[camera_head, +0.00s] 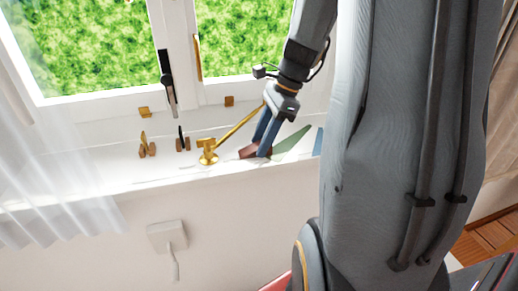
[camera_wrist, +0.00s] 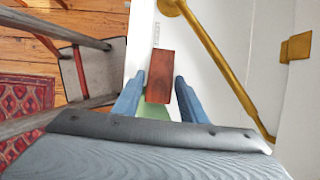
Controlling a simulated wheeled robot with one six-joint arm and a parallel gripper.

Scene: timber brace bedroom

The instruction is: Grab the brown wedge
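The brown wedge (camera_head: 248,152) lies on the white window sill below the right window pane. In the wrist view the brown wedge (camera_wrist: 159,72) shows as a reddish-brown block, lying between my two blue fingers and reaching out past their tips. My gripper (camera_head: 262,140) points down at it from above; in the wrist view my gripper (camera_wrist: 159,82) is open, with a finger on each side and narrow gaps visible.
A green wedge (camera_head: 292,143) and a blue piece (camera_head: 318,141) lie right of the brown one. A brass window stay (camera_head: 232,131) stands close on the left. Small brown pieces (camera_head: 147,150) lie further left. In the wrist view, a wooden chair (camera_wrist: 75,65) stands below the sill.

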